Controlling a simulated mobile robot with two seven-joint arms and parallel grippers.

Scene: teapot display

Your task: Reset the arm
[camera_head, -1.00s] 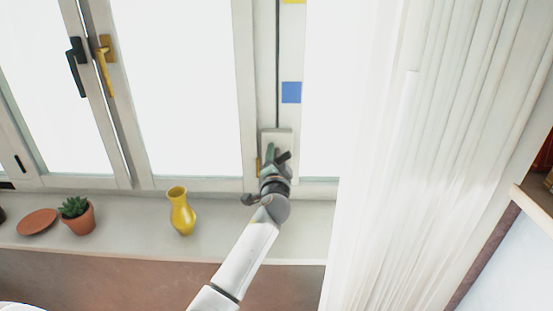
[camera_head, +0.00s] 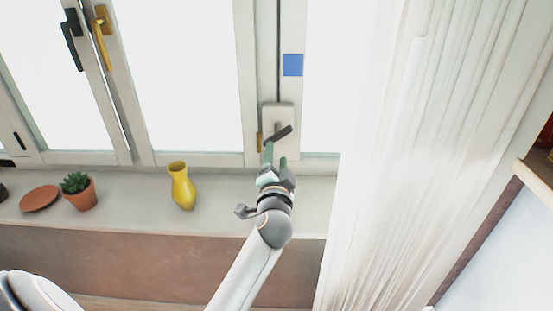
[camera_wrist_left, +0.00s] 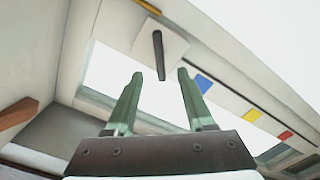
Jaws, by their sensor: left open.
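My left gripper (camera_head: 274,158) is open and empty in front of the window frame, just below a dark handle (camera_head: 281,133) on a pale plate (camera_head: 279,117). In the left wrist view, its two green fingers (camera_wrist_left: 160,88) are spread apart. The dark handle (camera_wrist_left: 159,55) shows beyond the fingertips, in line with the gap between them, with its plate (camera_wrist_left: 160,38) behind. The fingers look clear of the handle. My right gripper is not in view.
A white curtain (camera_head: 400,170) hangs at the right. A blue square (camera_head: 293,65) is on the frame above the plate.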

